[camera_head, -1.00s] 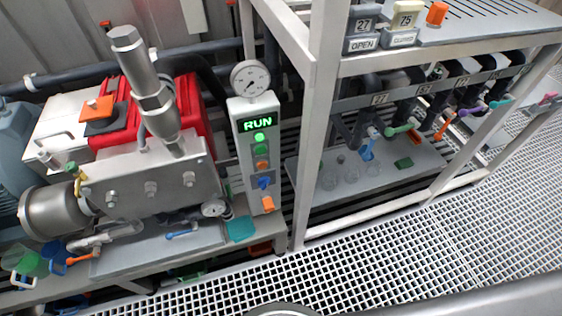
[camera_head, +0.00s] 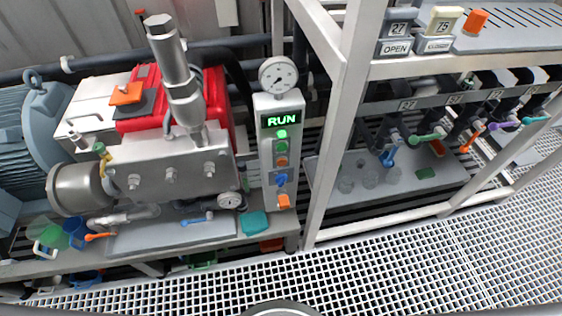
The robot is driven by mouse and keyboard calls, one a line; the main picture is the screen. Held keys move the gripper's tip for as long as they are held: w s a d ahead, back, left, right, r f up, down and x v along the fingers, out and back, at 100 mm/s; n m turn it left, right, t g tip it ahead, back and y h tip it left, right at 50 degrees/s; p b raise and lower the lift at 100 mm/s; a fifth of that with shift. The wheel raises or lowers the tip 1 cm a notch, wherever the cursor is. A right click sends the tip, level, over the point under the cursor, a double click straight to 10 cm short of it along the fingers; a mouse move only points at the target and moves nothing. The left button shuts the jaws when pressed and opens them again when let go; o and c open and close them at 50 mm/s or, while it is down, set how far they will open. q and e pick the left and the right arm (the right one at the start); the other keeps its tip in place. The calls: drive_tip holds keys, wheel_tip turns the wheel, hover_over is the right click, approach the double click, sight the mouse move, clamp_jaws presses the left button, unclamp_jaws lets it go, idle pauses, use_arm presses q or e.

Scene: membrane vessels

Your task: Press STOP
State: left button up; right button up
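A pale grey control column (camera_head: 276,150) stands between the pump unit and the white frame in the head view. Its display (camera_head: 283,120) reads RUN in green. The labels by the buttons are too small to read, so I cannot tell which one is STOP. Neither of my grippers shows in the view.
A pressure gauge (camera_head: 278,75) tops the column. The pump block (camera_head: 170,172) with a red part (camera_head: 150,112) stands left. Open grating floor (camera_head: 400,262) lies in front.

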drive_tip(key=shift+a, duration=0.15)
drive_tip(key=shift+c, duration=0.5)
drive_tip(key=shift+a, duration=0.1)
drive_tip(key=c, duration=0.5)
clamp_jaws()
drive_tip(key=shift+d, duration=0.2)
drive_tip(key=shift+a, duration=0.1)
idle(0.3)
